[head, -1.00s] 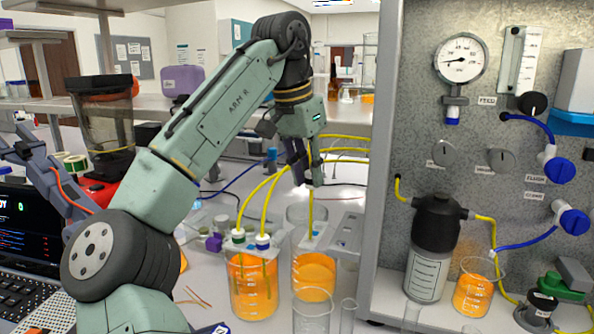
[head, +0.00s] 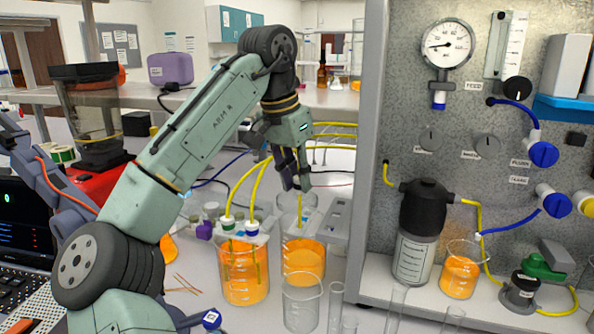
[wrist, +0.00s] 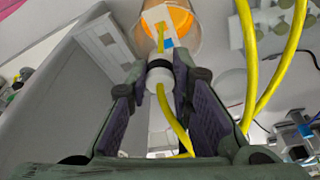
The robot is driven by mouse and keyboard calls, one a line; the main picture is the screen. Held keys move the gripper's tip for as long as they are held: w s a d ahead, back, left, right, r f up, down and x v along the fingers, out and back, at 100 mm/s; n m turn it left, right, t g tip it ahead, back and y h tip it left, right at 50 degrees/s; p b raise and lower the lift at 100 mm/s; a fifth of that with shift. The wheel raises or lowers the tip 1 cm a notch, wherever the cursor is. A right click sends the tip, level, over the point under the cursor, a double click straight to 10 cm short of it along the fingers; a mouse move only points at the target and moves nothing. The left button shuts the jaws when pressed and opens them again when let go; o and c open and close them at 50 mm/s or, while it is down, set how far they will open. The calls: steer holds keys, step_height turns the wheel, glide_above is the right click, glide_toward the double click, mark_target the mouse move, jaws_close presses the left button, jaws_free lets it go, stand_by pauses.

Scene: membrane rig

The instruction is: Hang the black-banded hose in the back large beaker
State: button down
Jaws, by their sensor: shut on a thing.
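My gripper (head: 296,186) is above the back large beaker (head: 305,268), which holds orange liquid and has a pale plate at its rim. In the wrist view, the gripper's fingers (wrist: 158,88) are closed around the white collar of the black-banded hose (wrist: 159,64). This yellow hose runs down from the fingers toward the plate and beaker opening (wrist: 188,28). How deep its end reaches is unclear. The front large beaker (head: 246,285) holds orange liquid and two yellow hoses, one with a green band (head: 228,222) and one with a blue band (head: 252,227).
An empty clear beaker (head: 301,303) and thin glass tubes (head: 336,305) stand in front. The rig panel (head: 450,115) rises close on the right, with a black-topped bottle (head: 423,230) and a small orange beaker (head: 460,275). Yellow hoses (head: 333,130) run behind my gripper.

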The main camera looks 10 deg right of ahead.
mark_target(299, 218)
steer(key=shift+f+b, duration=3.75)
steer(key=shift+f, duration=0.2)
steer(key=c, duration=1.4)
jaws_free()
steer(key=shift+o, duration=0.2)
steer(key=v, duration=0.7)
steer(key=shift+r, duration=0.3)
